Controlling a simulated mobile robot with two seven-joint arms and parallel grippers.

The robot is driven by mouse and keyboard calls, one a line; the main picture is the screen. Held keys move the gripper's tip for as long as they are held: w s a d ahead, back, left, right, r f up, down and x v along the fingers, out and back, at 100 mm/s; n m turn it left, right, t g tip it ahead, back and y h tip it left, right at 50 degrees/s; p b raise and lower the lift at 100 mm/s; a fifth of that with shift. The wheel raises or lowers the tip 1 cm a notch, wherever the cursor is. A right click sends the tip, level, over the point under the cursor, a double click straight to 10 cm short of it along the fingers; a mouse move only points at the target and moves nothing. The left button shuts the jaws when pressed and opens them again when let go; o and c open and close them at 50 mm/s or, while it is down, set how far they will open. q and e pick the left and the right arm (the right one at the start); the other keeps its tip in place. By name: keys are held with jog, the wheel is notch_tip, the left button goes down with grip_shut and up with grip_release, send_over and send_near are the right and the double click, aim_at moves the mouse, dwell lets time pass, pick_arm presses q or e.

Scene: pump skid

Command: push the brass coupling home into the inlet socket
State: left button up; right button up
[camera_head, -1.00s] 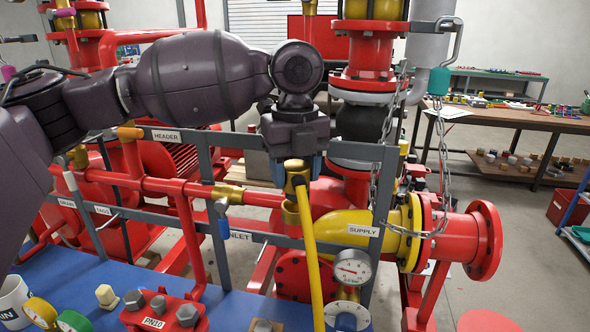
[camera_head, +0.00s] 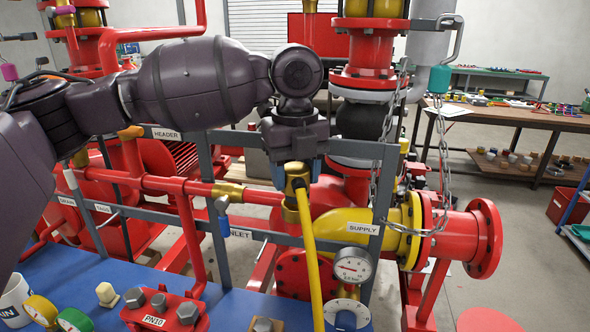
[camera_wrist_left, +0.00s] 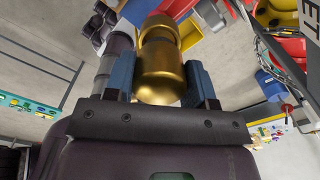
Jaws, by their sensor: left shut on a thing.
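In the left wrist view the brass coupling (camera_wrist_left: 160,62) sits between the two blue fingers. My right gripper is not in view.
Grey frame bars and red pipe (camera_head: 165,185) surround the socket. A pressure gauge (camera_head: 352,266), the yellow SUPPLY pipe (camera_head: 385,232) and a hanging chain (camera_head: 446,150) are to the right. A blue bench (camera_head: 235,300) with fittings lies in front.

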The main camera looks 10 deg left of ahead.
pick_arm(q)
jog(key=shift+f, duration=1.3)
dwell(0.4)
jog(key=o, duration=1.1)
jog(key=shift+r, duration=0.1)
notch_tip(320, 180, up, 11)
jog(key=shift+f+b, duration=0.15)
jog(key=shift+b, duration=0.2)
